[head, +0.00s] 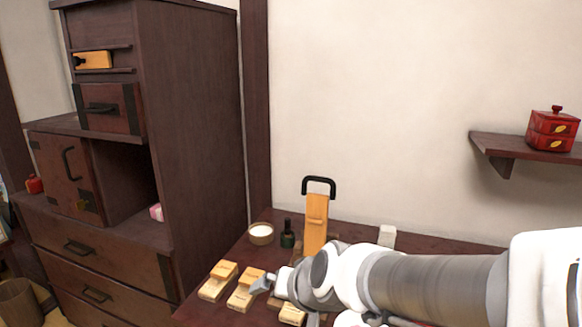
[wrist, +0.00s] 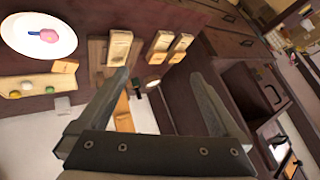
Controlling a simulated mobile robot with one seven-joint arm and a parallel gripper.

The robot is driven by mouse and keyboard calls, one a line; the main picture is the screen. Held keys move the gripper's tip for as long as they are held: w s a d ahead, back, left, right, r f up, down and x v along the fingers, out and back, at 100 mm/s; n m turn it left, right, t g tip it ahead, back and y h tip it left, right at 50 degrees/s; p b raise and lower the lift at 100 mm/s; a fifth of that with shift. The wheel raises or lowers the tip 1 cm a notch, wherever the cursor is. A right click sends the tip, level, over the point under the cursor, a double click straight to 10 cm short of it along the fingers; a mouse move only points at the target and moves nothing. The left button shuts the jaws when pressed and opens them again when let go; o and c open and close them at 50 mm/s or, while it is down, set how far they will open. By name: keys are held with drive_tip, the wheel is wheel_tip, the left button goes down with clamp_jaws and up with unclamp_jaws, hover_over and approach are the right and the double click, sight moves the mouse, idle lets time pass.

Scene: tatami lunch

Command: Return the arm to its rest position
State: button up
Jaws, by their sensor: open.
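My gripper (head: 264,284) reaches leftward low over the dark table in the head view, at the end of my outstretched arm. Its tip is close to a pale wooden block (head: 245,289); I cannot tell whether they touch. In the wrist view the two fingers of my gripper (wrist: 158,77) stand wide apart with nothing gripped between them. An orange wooden piece with a black handle (head: 316,222) stands upright behind the gripper, and an orange part (wrist: 123,112) shows beside the left finger in the wrist view.
Another pale block (head: 218,281), a small bowl (head: 261,234) and a dark bottle (head: 287,236) stand nearby. A dark cabinet (head: 190,130) rises at left. A wall shelf (head: 520,149) holds a red box (head: 552,131). A white plate (wrist: 28,50) shows in the wrist view. Space above the table is mostly clear.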

drive_tip(key=s+d+r+n+g+h, duration=0.1)
drive_tip(key=s+d+r+h, duration=0.3)
drive_tip(key=s+d, duration=0.95)
wheel_tip(320, 180, up, 17)
drive_tip(key=d+p, duration=0.2)
drive_tip(key=p, duration=1.4)
drive_tip(key=shift+w+g+p, duration=0.25)
drive_tip(key=shift+g+p, duration=0.05)
